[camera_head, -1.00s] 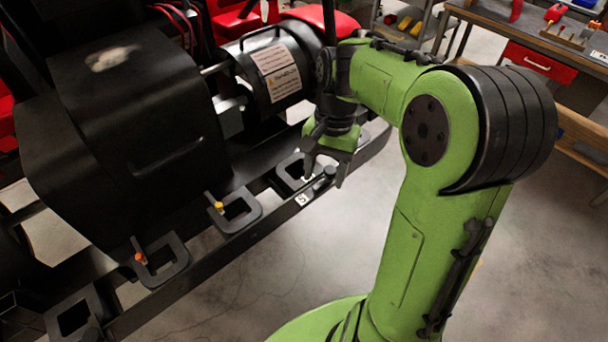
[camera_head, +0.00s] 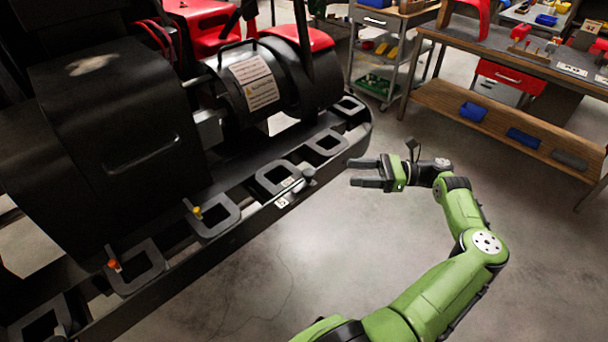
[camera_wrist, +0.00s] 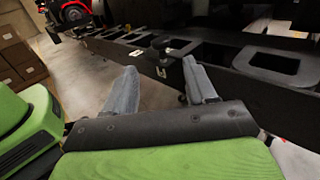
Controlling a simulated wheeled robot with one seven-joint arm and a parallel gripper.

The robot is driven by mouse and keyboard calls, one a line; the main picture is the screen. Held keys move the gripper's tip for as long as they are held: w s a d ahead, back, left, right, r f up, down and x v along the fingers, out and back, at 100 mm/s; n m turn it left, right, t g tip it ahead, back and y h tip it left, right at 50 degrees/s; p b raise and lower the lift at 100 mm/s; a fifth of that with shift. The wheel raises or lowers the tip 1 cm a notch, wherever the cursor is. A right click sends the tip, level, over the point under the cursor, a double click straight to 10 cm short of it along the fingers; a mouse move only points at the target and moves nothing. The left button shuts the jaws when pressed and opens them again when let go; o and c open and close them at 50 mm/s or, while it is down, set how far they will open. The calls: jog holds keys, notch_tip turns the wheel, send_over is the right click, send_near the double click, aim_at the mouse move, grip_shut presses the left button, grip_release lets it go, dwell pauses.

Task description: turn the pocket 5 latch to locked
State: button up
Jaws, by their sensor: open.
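The pocket 5 frame (camera_head: 262,180) is a dark square ring on the kart's side rail, with a small white number label (camera_head: 283,202) below it. A dark rounded latch knob (camera_head: 307,174) stands at the ring's right corner; I cannot tell for sure whether it is locked. My gripper (camera_head: 352,173) is open and empty, right of the knob and apart from it, its fingers pointing left toward the rail.
Other pockets line the rail, with a yellow-tipped latch (camera_head: 196,211) and an orange-tipped latch (camera_head: 114,265) to the left. The kart's black bodywork (camera_head: 120,120) rises behind the rail. A workbench (camera_head: 520,75) and a cart stand at the back right. Open floor lies around my arm.

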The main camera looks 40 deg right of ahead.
aim_at(309, 172)
jog(key=b+x, duration=0.2)
jog(key=x, duration=1.1)
jog(key=shift+b, duration=0.4)
jog(key=c, duration=1)
jog(key=shift+o, duration=0.2)
jog(key=shift+r+p, duration=0.15)
jog(key=shift+p, duration=0.15)
